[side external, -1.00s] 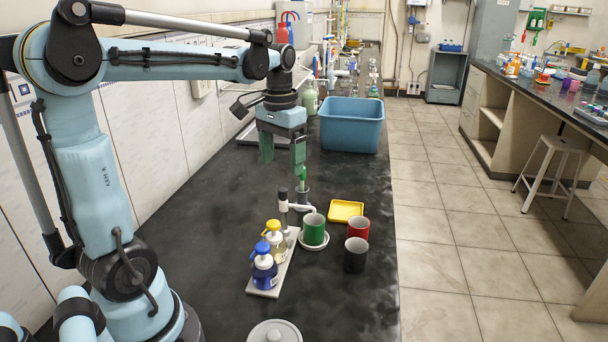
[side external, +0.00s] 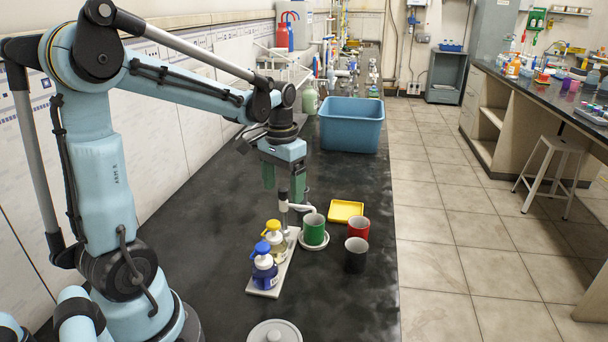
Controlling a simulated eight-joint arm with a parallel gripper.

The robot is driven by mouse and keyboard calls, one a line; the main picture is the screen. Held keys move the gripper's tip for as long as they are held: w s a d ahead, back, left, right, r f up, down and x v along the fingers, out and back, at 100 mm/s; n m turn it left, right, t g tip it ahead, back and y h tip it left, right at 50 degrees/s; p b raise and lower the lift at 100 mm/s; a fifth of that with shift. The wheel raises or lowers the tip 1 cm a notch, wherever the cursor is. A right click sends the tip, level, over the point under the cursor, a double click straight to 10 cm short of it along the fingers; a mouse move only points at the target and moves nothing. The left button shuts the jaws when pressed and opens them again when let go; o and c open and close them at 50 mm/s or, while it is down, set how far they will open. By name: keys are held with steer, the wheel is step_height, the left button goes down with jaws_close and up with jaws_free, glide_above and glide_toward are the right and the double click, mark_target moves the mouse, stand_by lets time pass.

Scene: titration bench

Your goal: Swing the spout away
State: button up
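A white spout (side external: 301,208) reaches right from a slim upright post (side external: 284,210) with a dark top. Its outer end is at the green mug (side external: 314,230), which stands on a white round saucer (side external: 318,246). My gripper (side external: 284,191) points down with its two green fingers well apart and nothing visibly held. In the picture its fingers hang just above and behind the spout, one on each side of the post's top. I cannot tell whether the right finger touches the spout. The lower part of the right finger is close to the spout's base.
A blue pump bottle (side external: 264,271) and a yellow-topped one (side external: 275,245) stand on a pale base plate (side external: 267,291). A red mug (side external: 359,228), a dark mug (side external: 355,256) and a yellow tray (side external: 345,210) are at right. A blue tub (side external: 351,126) stands behind. Bare counter lies left.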

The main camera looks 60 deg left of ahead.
steer(key=c, duration=1.3)
steer(key=n, duration=1.2)
steer(key=shift+o, duration=0.5)
steer(key=shift+c, duration=0.4)
